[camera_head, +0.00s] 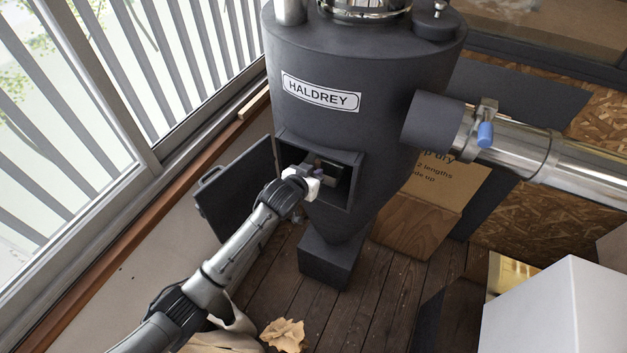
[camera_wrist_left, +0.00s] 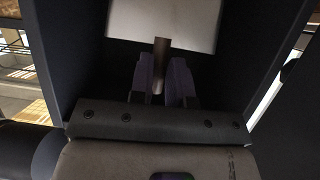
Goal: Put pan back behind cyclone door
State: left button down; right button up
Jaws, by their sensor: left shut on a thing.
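The dark grey cyclone (camera_head: 365,75) with a HALDREY label stands at the centre of the head view. Its hinged door (camera_head: 236,190) is swung open to the left of a square opening (camera_head: 343,202). My left gripper (camera_head: 318,171) reaches into that opening from the front left. In the left wrist view its two purple fingers (camera_wrist_left: 164,82) are shut on the narrow handle of the pan (camera_wrist_left: 162,20). The pan's pale flat face lies ahead of the fingers, between the opening's dark walls. The pan is mostly hidden in the head view. My right gripper is out of sight.
A metal pipe (camera_head: 510,146) with a blue-handled lever runs right from the cyclone. Slatted windows (camera_head: 110,90) line the left. A cardboard sign (camera_head: 445,185) leans behind. A white box (camera_head: 560,310) stands at lower right.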

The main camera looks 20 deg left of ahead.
pick_arm(q)
notch_tip(320, 180, down, 4)
jog(key=shift+w+r+p, duration=0.1)
jog(key=shift+w+p, duration=0.05)
jog(key=shift+p, duration=0.4)
jog(key=shift+f, duration=0.25)
jog(key=c, duration=1.1)
grip_release()
jog(key=b+v, duration=0.1)
jog(key=v, duration=1.1)
jog(key=shift+r, duration=0.25)
